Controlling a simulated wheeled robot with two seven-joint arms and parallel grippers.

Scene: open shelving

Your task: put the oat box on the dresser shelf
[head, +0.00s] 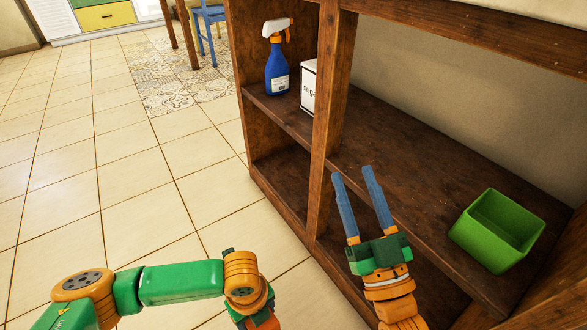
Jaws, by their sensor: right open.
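My right gripper (354,172) is open and empty, its two blue fingers apart at the front edge of the wooden dresser shelf (405,160). I see no box that I can make out as an oat box. A white box (309,88) with dark lettering stands on the shelf at the left, partly hidden behind the upright post; its lettering is too small and cut off to read surely. My left arm comes in at the lower left, bent at the wrist; its gripper fingers are out of the picture.
A blue spray bottle (277,62) with a white and orange head stands left of the white box. A green open bin (497,231) stands on the right part of the shelf. The wooden post (331,95) divides the front. The shelf middle is clear.

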